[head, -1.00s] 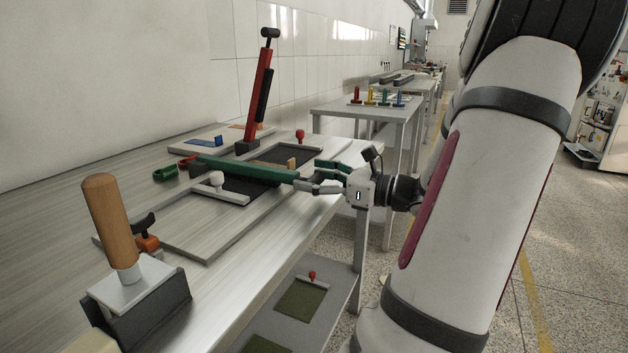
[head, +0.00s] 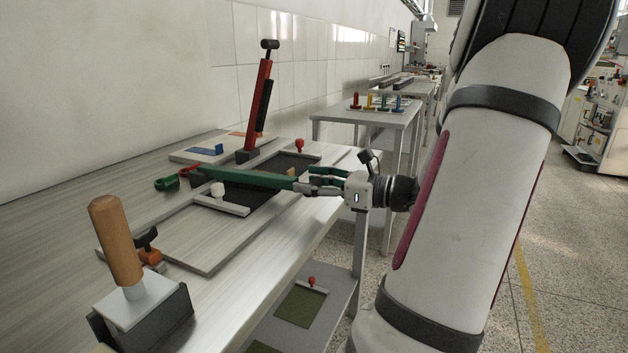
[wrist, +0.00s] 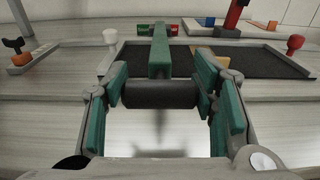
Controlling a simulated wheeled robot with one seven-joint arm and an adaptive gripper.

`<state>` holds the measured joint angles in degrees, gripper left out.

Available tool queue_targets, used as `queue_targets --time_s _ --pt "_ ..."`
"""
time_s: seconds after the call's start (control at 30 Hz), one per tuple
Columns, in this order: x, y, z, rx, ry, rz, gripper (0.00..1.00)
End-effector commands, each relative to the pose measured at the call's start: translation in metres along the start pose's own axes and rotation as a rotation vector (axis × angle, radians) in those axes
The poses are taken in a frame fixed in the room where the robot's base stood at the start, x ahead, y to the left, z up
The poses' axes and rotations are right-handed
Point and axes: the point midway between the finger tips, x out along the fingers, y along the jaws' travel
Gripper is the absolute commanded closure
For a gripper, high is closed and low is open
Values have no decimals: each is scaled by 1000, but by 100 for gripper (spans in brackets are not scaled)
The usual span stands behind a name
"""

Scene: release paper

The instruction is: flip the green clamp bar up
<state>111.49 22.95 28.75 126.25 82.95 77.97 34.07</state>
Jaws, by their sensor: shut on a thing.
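The green clamp bar (head: 245,179) lies low and nearly flat over a framed dark bed on the bench, its hinge end at the left. In the wrist view the green bar (wrist: 160,52) runs away from me and ends in a dark cylindrical grip (wrist: 160,94). My gripper (head: 312,184) is at the bar's near end. In the wrist view my gripper's green-padded fingers (wrist: 161,96) are shut on the two ends of the dark grip. In the head view my fingers partly hide the grip.
A red clamp bar (head: 257,105) stands upright behind the green one. A white knob (head: 217,190) and a red knob (head: 299,145) stand on the frames. A wooden-handled tool (head: 117,245) stands at the bench's near left. The wall is behind.

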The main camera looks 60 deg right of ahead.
Motion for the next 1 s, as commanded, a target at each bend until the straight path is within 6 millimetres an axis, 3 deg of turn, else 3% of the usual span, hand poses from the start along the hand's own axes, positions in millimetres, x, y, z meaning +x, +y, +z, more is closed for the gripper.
queue_targets --time_s 0.03,0.53,1.0 --pt "0 1 12 -1 16 3 98" --pt "7 1 72 -2 199 5 98" --pt "25 2 129 -4 382 6 98"
